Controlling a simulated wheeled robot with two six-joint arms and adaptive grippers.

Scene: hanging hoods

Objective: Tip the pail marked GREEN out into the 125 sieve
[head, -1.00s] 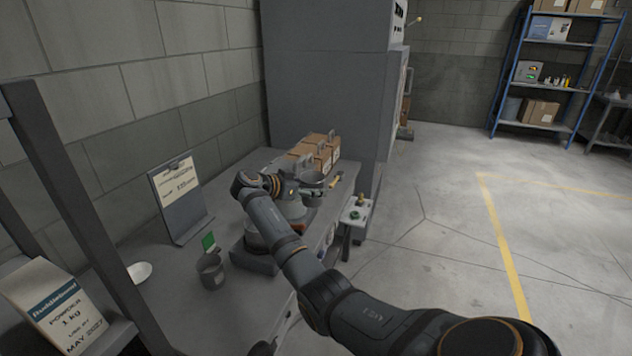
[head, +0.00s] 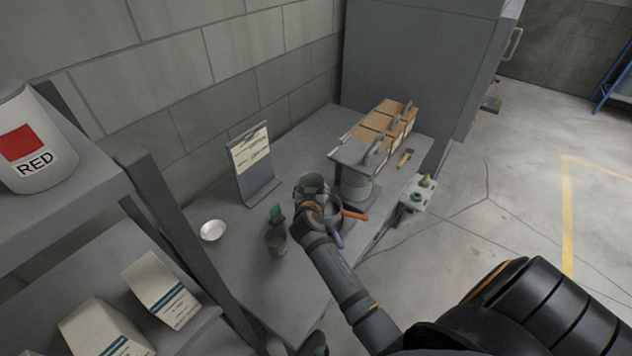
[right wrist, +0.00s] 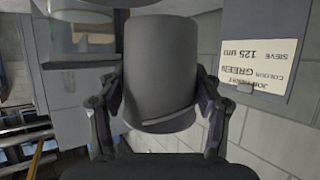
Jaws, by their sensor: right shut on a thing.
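My right gripper (head: 310,205) is shut on a grey pail (head: 312,184). Green shows inside its mouth in the head view. In the right wrist view the grey pail (right wrist: 158,65) sits between the two fingers, its plain side towards the camera; no lettering shows on it. Round pans with orange and blue handles (head: 353,214) lie just right of and partly behind the gripper and pail. I cannot read any sieve size on them. A job ticket (head: 251,148) on a stand reads colour green, sieve 125 um in the right wrist view (right wrist: 256,65). My left gripper is not in view.
A pail marked RED (head: 36,145) is on the left shelf. Brown boxes (head: 378,124) stand behind. A tall grey cabinet (head: 420,70) bounds the back.

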